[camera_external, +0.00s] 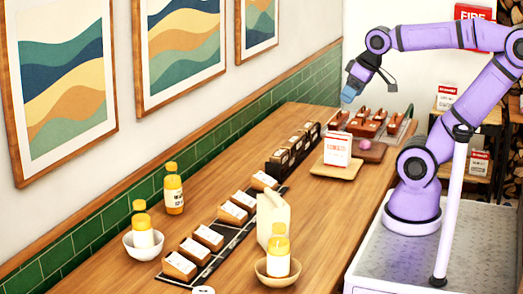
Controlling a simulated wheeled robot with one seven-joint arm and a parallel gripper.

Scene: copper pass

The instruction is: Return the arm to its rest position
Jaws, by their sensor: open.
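My purple arm rises from its base at the right and bends over toward the counter. My gripper (350,93) hangs at the arm's end, above the far part of the wooden counter (333,215). It is open, and I see nothing between its fingers. It is clear of the things below it.
Below my gripper, a white and red box (338,149) stands on a wooden board (336,170). A pink ball (364,145) sits beside it. A dark rack (293,150), yellow-capped bottles (174,190), bowls (278,272) and a paper bag (272,215) stand along the counter.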

